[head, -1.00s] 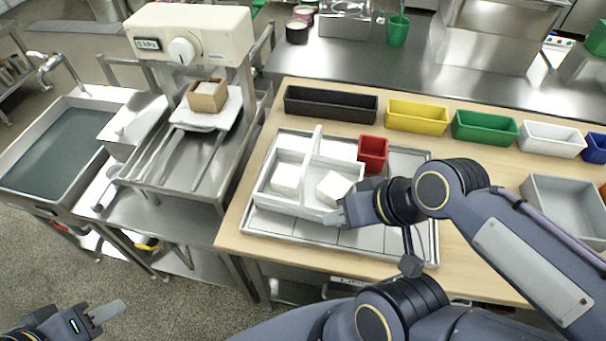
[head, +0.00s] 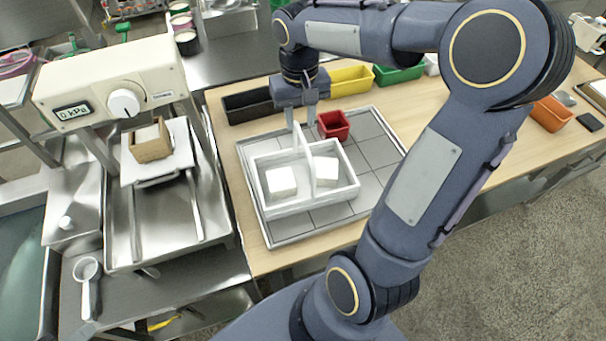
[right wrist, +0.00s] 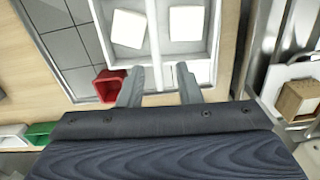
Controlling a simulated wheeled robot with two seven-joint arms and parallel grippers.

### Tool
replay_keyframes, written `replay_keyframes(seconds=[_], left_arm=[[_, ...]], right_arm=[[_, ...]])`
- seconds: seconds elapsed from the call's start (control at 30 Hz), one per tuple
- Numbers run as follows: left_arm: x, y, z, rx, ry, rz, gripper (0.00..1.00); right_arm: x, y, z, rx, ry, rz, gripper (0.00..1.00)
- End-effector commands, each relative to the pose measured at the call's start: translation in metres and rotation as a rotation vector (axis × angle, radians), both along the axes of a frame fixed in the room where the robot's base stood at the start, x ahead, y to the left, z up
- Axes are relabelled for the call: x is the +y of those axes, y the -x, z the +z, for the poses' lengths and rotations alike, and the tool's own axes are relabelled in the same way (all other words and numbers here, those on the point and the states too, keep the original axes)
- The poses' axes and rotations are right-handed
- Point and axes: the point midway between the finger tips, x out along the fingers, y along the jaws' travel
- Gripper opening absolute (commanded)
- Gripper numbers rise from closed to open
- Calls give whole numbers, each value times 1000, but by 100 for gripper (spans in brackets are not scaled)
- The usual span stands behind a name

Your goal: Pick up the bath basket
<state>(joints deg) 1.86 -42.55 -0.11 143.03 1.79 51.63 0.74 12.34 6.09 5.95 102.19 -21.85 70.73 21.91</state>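The bath basket, a white two-compartment tray with a raised central handle bar (head: 340,193), stands on a grey tiled tray (head: 258,225) on the wooden table. A white block (head: 281,181) lies in the left compartment and another white block (head: 326,171) in the right one. My right gripper (head: 300,122) points down at the far end of the basket's handle, open, with a finger on either side of it. In the right wrist view the open fingers (right wrist: 160,82) stand apart near the basket's end (right wrist: 205,72); contact cannot be told. My left gripper is out of view.
A small red bin (head: 333,125) stands right beside my right gripper. Black (head: 248,107), yellow (head: 351,79) and green (head: 398,74) bins line the table's back. A pressing machine (head: 110,85) with a wooden box (head: 150,142) stands left. The tiled tray's right side is clear.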

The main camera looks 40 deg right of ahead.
Motion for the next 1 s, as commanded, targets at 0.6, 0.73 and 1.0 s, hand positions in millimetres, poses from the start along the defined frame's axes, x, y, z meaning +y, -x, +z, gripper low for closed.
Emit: replay_keyframes(seconds=[0.6,0.73,1.0], left_arm=[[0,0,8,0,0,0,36],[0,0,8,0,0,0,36],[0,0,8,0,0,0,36]], right_arm=[[-2,9,-73,3,0,0,31],[-2,8,-75,0,0,0,31],[-2,8,-74,0,0,0,10]])
